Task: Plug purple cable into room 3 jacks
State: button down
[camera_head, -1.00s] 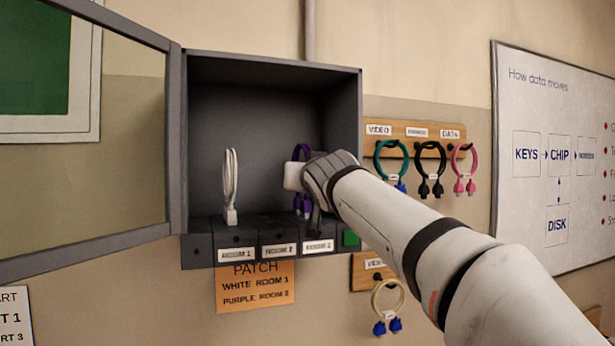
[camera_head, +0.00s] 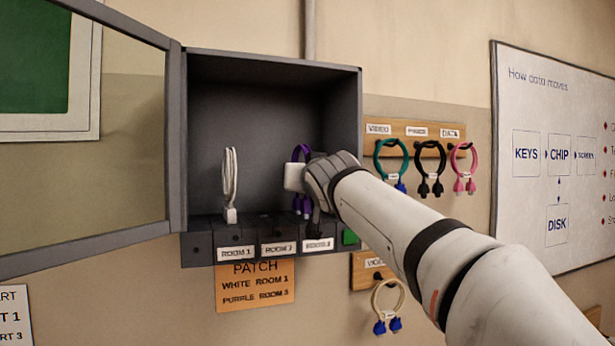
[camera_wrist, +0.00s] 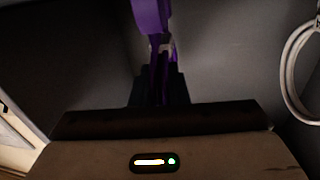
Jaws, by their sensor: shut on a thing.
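The purple cable (camera_head: 300,152) hangs as an upright loop inside the grey wall cabinet, with its purple plugs (camera_head: 302,205) pointing down. My gripper (camera_head: 296,178) is shut on it; in the wrist view the cable (camera_wrist: 150,18) rises from between the dark fingers (camera_wrist: 158,88). The plugs hang just above the block labelled room 3 (camera_head: 318,244). My gripper and arm partly cover that spot, and I cannot tell whether the plugs touch the jacks. The white cable (camera_head: 230,180) stands upright at the room 1 block (camera_head: 236,254) on the left. The room 2 block (camera_head: 279,249) lies between.
The glass cabinet door (camera_head: 85,150) stands open to the left. The cabinet's right wall (camera_head: 345,120) is close to my wrist. A green button (camera_head: 350,237) sits right of room 3.

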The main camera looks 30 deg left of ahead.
jog(key=shift+f+b, duration=0.3)
jog(key=shift+b, duration=0.1)
dwell(0.4)
dwell(0.4)
jog(key=c, duration=0.7)
grip_release()
jog(key=shift+s+d+f+b, duration=0.1)
jog(key=shift+s+d+b, duration=0.05)
jog(key=shift+s+b, duration=0.15)
jog(key=b+v, duration=0.4)
jog(key=v, duration=0.3)
jog(key=shift+w, duration=0.1)
dwell(0.4)
dwell(0.5)
